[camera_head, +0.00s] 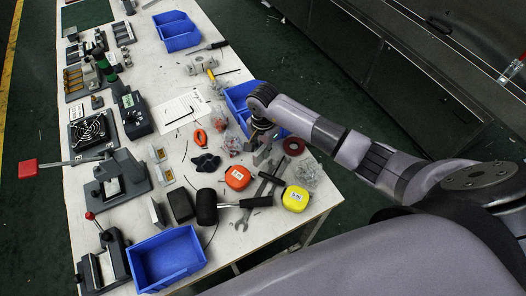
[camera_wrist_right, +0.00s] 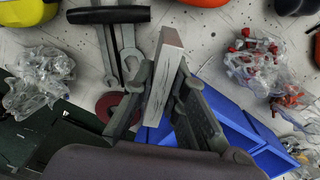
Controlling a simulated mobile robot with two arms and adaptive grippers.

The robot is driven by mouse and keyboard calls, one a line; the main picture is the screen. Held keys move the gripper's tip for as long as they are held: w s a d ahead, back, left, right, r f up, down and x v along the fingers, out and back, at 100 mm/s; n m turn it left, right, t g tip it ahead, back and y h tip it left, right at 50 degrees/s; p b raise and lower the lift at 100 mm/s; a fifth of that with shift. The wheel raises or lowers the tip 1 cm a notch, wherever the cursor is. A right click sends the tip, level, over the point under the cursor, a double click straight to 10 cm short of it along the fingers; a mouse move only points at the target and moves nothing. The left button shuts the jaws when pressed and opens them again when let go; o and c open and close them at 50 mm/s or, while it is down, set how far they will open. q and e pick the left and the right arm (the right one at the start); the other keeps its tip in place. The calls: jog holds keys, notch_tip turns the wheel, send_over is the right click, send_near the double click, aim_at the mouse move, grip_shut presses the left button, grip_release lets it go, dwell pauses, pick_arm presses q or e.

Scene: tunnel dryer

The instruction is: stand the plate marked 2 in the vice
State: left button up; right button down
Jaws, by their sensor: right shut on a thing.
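My right gripper (camera_head: 262,140) is over the right side of the table, beside a blue bin. In the right wrist view its two fingers (camera_wrist_right: 163,100) are shut on a light grey plate (camera_wrist_right: 164,68), which sticks out beyond the fingertips. I cannot read a number on it. Two dark grey fixtures stand at the table's left edge, one with a red ball knob (camera_head: 103,267) and one with a long red-handled lever (camera_head: 122,182); I cannot tell for sure which is the vice. Another small grey plate (camera_head: 157,213) stands near them. My left gripper is not in view.
A blue bin (camera_head: 243,103) lies by my right gripper, another (camera_head: 168,258) at the near left. A black mallet (camera_head: 208,207), spanners, a red tape measure (camera_head: 238,178), a yellow one (camera_head: 295,198) and bagged parts (camera_head: 308,170) crowd the near table. Bare table shows around the paper sheet (camera_head: 182,110).

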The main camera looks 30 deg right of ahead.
jog(key=shift+f, duration=1.2)
jog(key=c, duration=2.1)
grip_release()
jog(key=shift+f, duration=0.1)
jog(key=o, duration=0.5)
